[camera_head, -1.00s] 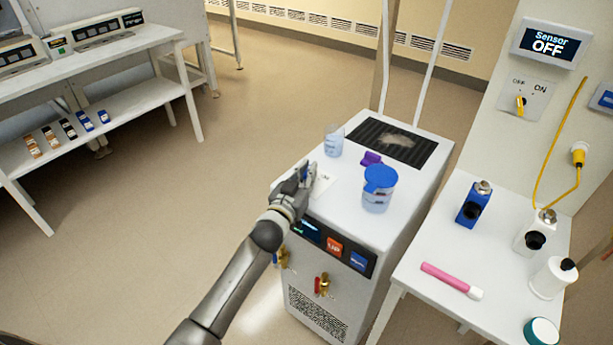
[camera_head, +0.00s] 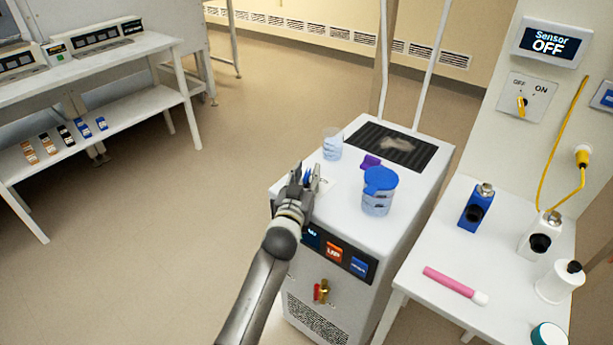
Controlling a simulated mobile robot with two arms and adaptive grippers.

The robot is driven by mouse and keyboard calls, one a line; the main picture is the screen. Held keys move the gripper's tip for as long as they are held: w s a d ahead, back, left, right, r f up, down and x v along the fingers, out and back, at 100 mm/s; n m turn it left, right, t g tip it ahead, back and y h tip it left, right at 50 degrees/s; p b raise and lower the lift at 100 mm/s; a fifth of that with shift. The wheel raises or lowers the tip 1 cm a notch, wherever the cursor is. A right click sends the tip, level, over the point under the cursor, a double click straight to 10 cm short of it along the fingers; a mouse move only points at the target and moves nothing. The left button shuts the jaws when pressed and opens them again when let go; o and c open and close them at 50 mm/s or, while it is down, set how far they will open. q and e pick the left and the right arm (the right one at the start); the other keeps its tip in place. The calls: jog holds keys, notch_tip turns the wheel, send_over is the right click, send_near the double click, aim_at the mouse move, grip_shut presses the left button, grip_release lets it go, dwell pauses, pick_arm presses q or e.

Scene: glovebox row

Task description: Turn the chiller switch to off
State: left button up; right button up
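The chiller (camera_head: 345,292) is a white box cabinet in the middle, with a dark front panel carrying a small display, an orange UP button and a blue button. The switch itself is not clearly visible there. My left gripper (camera_head: 304,176) is over this front left corner, its two fingers pointing away from me. A small blue bit shows between the fingers; I cannot tell what it is or whether they grip anything. My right gripper is not in view.
At right, a white table (camera_head: 435,250) holds bottles and a pink marker. A wall switch (camera_head: 521,101) sits below a "Sensor OFF" display (camera_head: 548,45).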

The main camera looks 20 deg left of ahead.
pick_arm(q)
jog(key=shift+f, duration=0.1)
jog(key=shift+s+f, duration=0.1)
jog(key=shift+s, duration=0.45)
jog(key=s, duration=1.1)
jog(key=shift+d, duration=0.3)
